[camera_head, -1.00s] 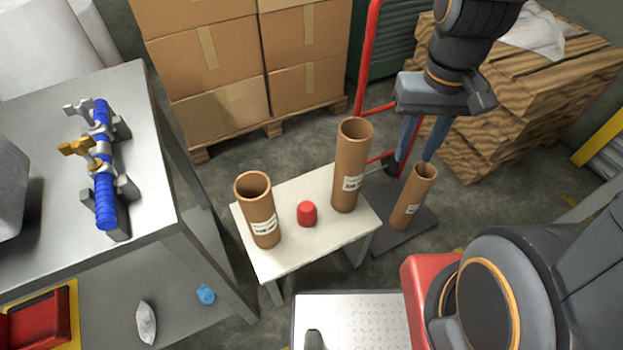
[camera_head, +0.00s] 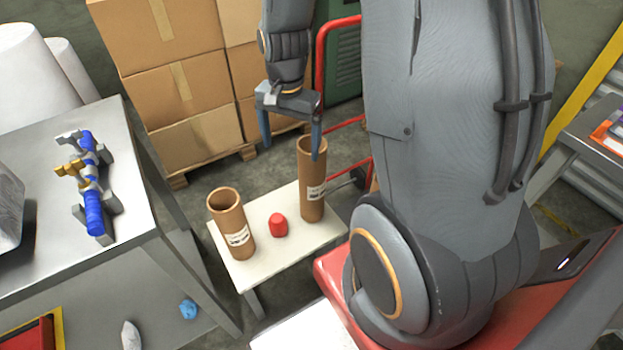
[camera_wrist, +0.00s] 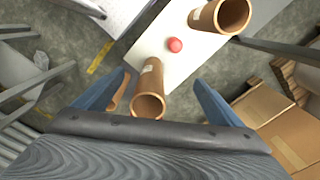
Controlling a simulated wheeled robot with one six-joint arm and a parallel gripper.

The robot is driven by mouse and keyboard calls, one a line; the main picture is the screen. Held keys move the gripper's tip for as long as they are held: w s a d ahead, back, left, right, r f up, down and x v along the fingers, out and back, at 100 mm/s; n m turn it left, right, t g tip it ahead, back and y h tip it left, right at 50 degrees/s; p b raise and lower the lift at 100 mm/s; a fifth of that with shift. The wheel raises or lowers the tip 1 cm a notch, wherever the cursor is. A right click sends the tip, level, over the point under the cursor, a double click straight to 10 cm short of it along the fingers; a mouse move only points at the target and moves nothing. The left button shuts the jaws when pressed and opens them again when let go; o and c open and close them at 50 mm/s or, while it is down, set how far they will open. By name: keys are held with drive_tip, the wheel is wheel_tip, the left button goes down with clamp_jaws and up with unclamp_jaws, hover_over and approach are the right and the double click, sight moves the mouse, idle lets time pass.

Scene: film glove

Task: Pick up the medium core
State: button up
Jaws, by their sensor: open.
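Two brown cardboard cores stand upright on a small white table. The taller core (camera_head: 311,190) is at the right, and the shorter, wider core (camera_head: 233,226) is at the left. Which is the medium one I cannot tell; their labels are too small to read. My gripper (camera_head: 291,135) is open and empty, pointing down near the taller core's top, one finger overlapping its rim in the head view. In the wrist view, that core's open end (camera_wrist: 148,105) shows between the open fingers (camera_wrist: 160,85), and the wider core (camera_wrist: 222,14) is at the top right.
A red object (camera_head: 278,225) stands between the two cores on the white table (camera_head: 240,272). Stacked boxes (camera_head: 190,90) and a red hand truck (camera_head: 320,60) are behind. A steel bench (camera_head: 130,200) is at the left. Another brown core (camera_wrist: 117,92) shows partly behind a finger.

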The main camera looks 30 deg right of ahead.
drive_tip(key=w+d+f+m+p, duration=0.35)
drive_tip(key=d+f+m, duration=0.2)
drive_tip(key=m, duration=0.25)
drive_tip(key=m+p, duration=0.2)
drive_tip(key=m, duration=0.2)
hover_over(312, 183)
drive_tip(key=w+d, duration=0.2)
drive_tip(key=w, duration=0.2)
drive_tip(key=shift+f, duration=5.05)
drive_tip(key=shift+s+d+f, duration=0.1)
drive_tip(key=shift+f, duration=0.55)
drive_tip(key=c, duration=1.6)
drive_tip(key=shift+r, duration=0.15)
